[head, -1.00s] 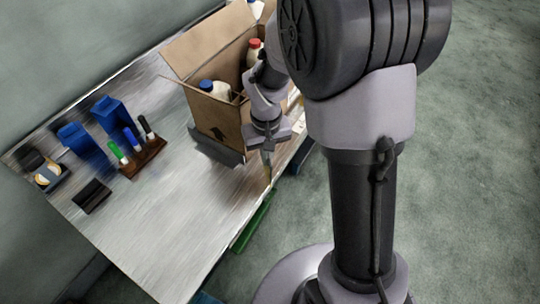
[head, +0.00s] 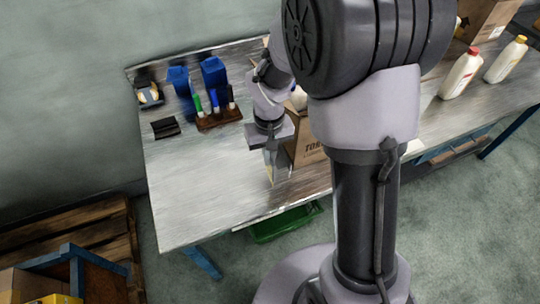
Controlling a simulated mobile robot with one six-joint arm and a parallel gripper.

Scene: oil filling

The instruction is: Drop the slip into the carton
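The brown carton (head: 306,150) stands on the metal table, mostly hidden behind my arm; a strip of its printed front and part of a white bottle (head: 298,98) at its top show. My gripper (head: 271,168) points down just left of the carton's front, over the table. Its fingers are small and blurred, so I cannot tell if they are open or hold anything. A flat white piece (head: 412,147), possibly the slip, lies at the table's front edge right of my arm; I cannot be sure what it is.
A pen holder (head: 220,118), blue bins (head: 214,75), a black box (head: 165,128) and a tape dispenser (head: 149,95) stand left. Bottles (head: 460,74) and another carton (head: 482,20) stand right. A green crate (head: 285,222) sits below the front edge. The table's front left is clear.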

